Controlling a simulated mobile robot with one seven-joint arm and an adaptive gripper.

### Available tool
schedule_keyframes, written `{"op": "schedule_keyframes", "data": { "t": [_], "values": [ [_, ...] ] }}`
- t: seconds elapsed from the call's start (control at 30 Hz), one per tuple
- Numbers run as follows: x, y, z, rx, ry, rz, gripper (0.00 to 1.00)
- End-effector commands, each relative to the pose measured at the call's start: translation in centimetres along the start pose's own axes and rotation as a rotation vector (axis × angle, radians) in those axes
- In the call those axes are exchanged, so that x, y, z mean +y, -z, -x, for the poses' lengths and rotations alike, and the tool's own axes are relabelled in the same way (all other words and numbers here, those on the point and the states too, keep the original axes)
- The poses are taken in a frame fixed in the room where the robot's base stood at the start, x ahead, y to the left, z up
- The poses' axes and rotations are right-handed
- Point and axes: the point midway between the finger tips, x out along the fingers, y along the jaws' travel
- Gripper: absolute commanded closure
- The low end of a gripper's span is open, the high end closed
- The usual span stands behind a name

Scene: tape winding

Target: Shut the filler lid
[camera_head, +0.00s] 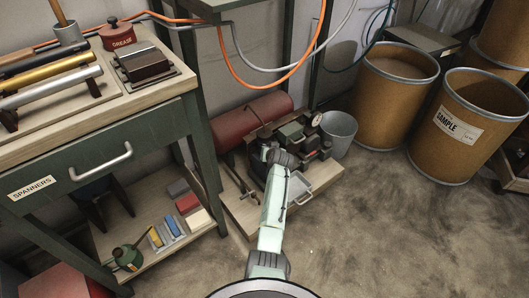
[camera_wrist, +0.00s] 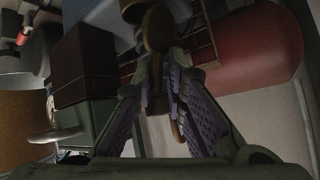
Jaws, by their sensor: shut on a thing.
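My gripper (camera_wrist: 158,72) is shut, its purple-padded fingers coming together on a dark brass-coloured part (camera_wrist: 158,28) with a round end. This part looks like the filler lid, on the machine beside the red tank (camera_wrist: 258,40). The fingers hide much of it, and I cannot tell how far the lid is open. In the head view my gripper (camera_head: 262,148) is small and partly hidden by my own arm, at the left of the machine (camera_head: 296,132). The red tank (camera_head: 250,120) lies behind it.
A grey bucket (camera_head: 339,132) stands right of the machine, with a shallow grey tray (camera_head: 299,187) in front. The workbench (camera_head: 150,108) with a drawer is at left. Orange and grey hoses hang above. Brown drums (camera_head: 396,90) stand at right. The floor at front right is clear.

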Motion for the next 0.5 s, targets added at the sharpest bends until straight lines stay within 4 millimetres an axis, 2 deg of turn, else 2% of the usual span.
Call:
{"op": "schedule_keyframes", "data": {
  "t": [0.03, 0.5],
  "values": [
    [1.1, 0.5, -0.3, -0.012, 0.009, -0.031, 1.00],
    [3.1, 0.2, -2.2, -0.233, 0.187, -0.315, 1.00]
  ]
}}
